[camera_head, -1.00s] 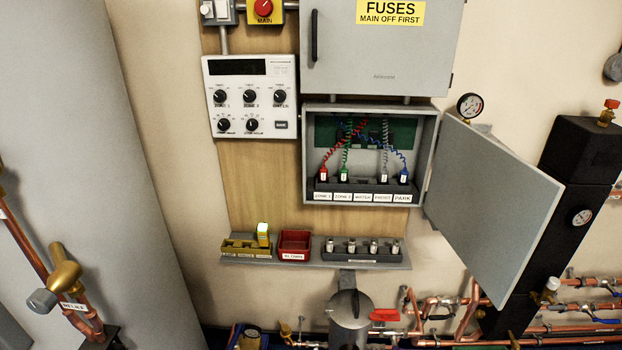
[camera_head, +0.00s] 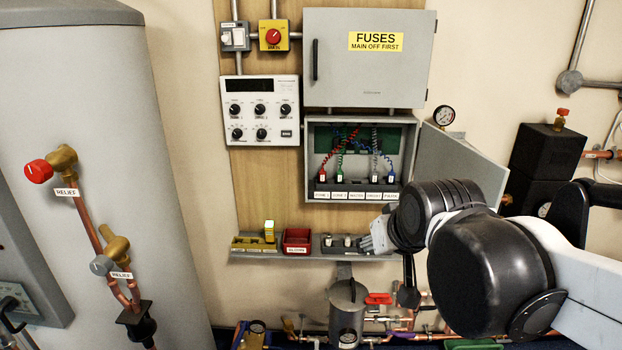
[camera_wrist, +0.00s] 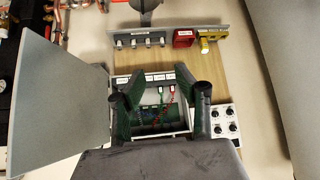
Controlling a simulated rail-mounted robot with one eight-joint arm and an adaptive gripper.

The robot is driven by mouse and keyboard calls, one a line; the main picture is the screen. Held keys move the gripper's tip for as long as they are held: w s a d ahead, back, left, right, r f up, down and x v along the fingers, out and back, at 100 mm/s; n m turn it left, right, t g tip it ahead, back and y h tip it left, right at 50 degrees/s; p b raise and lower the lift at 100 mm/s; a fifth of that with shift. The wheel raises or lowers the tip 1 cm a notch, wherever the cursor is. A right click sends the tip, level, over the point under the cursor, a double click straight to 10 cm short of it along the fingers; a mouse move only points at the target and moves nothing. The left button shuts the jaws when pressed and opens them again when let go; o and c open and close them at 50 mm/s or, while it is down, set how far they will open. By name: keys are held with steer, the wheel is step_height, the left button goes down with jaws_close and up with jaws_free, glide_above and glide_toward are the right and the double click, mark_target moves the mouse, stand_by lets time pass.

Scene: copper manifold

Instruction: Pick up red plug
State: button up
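The red plug (camera_head: 322,174) stands in the left end of the row in the open grey box, with a coiled red lead rising from it. In the wrist view, which is upside down, the red plug (camera_wrist: 173,88) shows between my two fingers, closer to the right one. My gripper (camera_wrist: 159,93) is open and empty in front of the open box. In the head view my arm comes in from the right and largely hides the gripper. The green plug (camera_head: 338,175) stands beside the red one.
The open grey door (camera_wrist: 57,95) stands beside the box and is a wide obstacle. A shelf (camera_head: 262,256) below carries a yellow holder (camera_head: 250,244), a red bin (camera_head: 296,241) and a dark rack. A control panel (camera_head: 261,111) is on the wall at the left.

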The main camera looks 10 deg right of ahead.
steer(key=w+r+t+p, duration=0.2)
steer(key=w+r, duration=0.1)
steer(key=w, duration=1.6)
steer(key=t+p, duration=0.1)
steer(key=t, duration=0.1)
glide_toward(323, 175)
steer(key=x, duration=0.6)
steer(key=shift+w+d+f+p, duration=0.1)
steer(key=shift+d+p, duration=0.15)
steer(key=shift+p, duration=0.1)
steer(key=shift+a+p+x, duration=0.2)
steer(key=shift+p+x, duration=0.25)
steer(key=shift+x, duration=2.2)
jaws_close()
